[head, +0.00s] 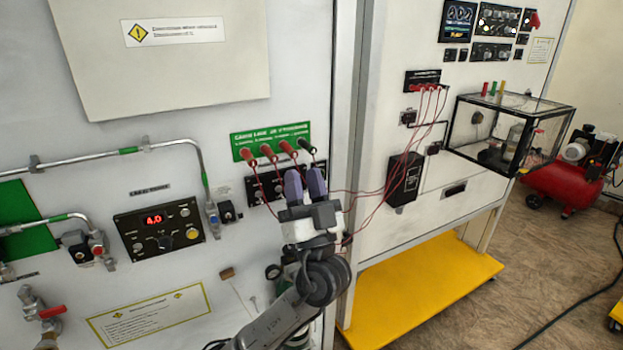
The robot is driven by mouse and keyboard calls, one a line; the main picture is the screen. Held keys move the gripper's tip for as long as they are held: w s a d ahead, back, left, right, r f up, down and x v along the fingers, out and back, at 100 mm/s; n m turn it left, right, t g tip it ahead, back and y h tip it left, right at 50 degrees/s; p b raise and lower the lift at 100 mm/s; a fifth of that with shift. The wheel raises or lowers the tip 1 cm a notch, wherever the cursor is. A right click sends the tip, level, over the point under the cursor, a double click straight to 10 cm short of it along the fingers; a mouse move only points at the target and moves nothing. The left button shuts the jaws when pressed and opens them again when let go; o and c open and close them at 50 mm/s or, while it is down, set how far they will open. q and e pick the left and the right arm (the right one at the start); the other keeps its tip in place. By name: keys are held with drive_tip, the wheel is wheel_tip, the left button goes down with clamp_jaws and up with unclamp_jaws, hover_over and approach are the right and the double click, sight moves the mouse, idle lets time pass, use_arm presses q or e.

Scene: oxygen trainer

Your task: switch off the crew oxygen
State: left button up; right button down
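A black control panel (158,231) with a red display reading 4.0, a central knob and several buttons, one yellow, is on the left wall panel. The small label above it is too blurred to read. I cannot tell which control is for the crew oxygen. My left gripper (305,184) reaches up from below, right of that panel, in front of a black strip of controls (258,190) under a green sign (271,141). Its two fingers point up with a narrow gap between them. It hides part of the strip, and contact cannot be told. My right gripper is not in view.
Red plugs (269,152) with thin red cables hang around the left gripper and run to the right cabinet. A metal pipe (120,152) and a red-handled valve (50,312) are at left. A glass box (508,133) juts from the right cabinet above a yellow base (425,290).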

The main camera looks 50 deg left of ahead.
use_arm(q)
drive_tip(key=shift+w+d+r, duration=0.25)
drive_tip(key=shift+d+r, duration=0.25)
drive_tip(key=shift+d, duration=0.3)
